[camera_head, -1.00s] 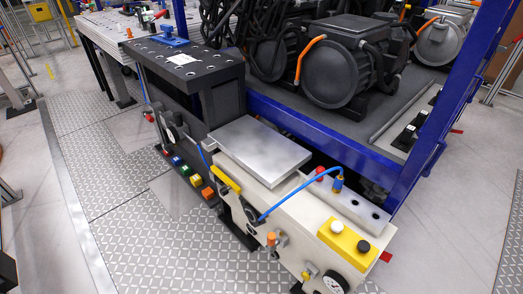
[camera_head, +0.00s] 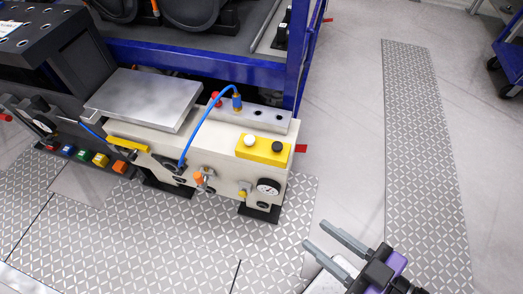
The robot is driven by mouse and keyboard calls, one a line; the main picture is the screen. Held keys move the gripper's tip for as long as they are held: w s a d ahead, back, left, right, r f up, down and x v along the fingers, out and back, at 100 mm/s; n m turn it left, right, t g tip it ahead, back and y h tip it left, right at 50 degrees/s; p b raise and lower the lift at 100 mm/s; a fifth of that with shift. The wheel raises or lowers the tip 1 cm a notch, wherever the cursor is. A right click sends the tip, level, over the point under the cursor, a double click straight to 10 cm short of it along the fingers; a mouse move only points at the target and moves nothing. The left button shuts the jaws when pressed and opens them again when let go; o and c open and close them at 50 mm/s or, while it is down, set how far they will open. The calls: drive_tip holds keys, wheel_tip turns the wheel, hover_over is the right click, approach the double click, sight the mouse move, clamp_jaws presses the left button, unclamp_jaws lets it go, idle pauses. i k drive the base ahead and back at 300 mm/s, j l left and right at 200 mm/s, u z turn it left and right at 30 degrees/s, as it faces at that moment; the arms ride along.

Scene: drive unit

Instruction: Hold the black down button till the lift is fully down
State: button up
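The black button (camera_head: 276,147) sits on the right of a yellow control box (camera_head: 262,152), beside a white button (camera_head: 250,140). The box is on the right end of a cream machine body (camera_head: 215,165). A flat grey metal plate (camera_head: 145,98), likely the lift's top, sits on the left part of that body, and its height is hard to judge. My gripper (camera_head: 325,245) is at the bottom right, in front of and below the box, well apart from the button. Its two grey fingers are spread with nothing between them.
A blue hose (camera_head: 205,115) arches over the cream body. A pressure gauge (camera_head: 268,187) and small knobs stick out of its front. A blue frame (camera_head: 300,60) stands behind. Open floor lies to the right, with a blue cart (camera_head: 510,55) at the far right.

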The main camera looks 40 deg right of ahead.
sight(277, 146)
drive_tip(key=i+j+z, duration=0.1)
drive_tip(key=z, duration=0.55)
drive_tip(key=i+j+z, duration=0.15)
drive_tip(key=j+z, duration=0.25)
drive_tip(key=j, duration=0.3)
drive_tip(key=i+j+z, duration=0.1)
drive_tip(key=j+z, duration=0.25)
drive_tip(key=j, duration=1.55)
drive_tip(key=i+z, duration=0.05)
drive_tip(key=i, duration=0.05)
